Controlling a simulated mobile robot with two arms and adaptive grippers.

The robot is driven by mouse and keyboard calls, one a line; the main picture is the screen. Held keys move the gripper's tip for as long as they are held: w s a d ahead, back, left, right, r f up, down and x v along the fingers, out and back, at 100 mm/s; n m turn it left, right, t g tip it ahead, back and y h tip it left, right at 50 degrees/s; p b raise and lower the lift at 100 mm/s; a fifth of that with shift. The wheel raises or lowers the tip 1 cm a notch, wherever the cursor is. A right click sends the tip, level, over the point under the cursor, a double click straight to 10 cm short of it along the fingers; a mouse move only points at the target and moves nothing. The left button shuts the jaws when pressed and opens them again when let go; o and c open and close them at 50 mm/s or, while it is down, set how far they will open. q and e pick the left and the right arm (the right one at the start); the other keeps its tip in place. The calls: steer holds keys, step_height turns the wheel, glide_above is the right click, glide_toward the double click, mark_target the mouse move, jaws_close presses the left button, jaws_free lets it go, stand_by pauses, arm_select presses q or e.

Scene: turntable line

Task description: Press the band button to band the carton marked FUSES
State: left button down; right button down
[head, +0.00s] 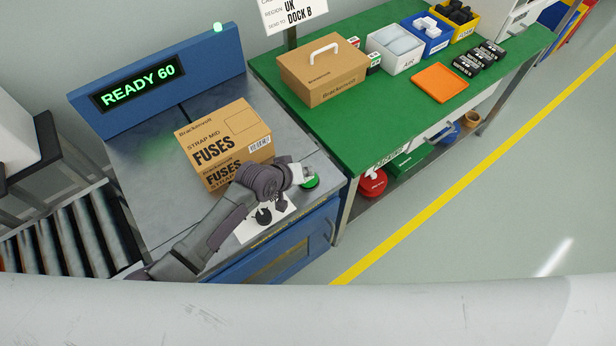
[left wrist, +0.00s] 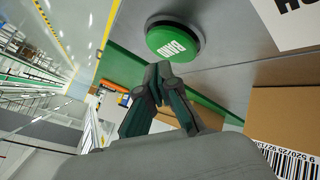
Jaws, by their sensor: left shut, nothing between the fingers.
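The carton marked FUSES (head: 222,143) sits on the grey metal top of the strapping station, its printed top and front showing. Its lower right part is hidden behind my left arm. The green band button (head: 310,183) is near the station's right front corner. In the left wrist view the button (left wrist: 173,39) is round, in a dark ring, with white lettering. My left gripper (head: 299,177) is shut and empty beside the button. In the left wrist view its fingertips (left wrist: 160,74) are just below the button; I cannot tell whether they touch it. My right gripper is not in view.
A blue display panel (head: 138,84) reads READY 60, with a lit green lamp above. A dark knob (head: 263,216) sits on a white plate. A roller conveyor (head: 60,232) lies left. A green table (head: 375,130) on the right holds another carton (head: 322,72) and bins.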

arm_select(q)
steer(key=shift+f, duration=0.45)
steer(key=shift+f+b, duration=0.45)
steer(key=shift+f, duration=0.1)
stand_by(0.7)
steer(key=shift+r, duration=0.1)
steer(key=shift+r+p, duration=0.9)
steer(key=shift+p, duration=0.15)
step_height(320, 180, up, 5)
steer(key=p, duration=0.5)
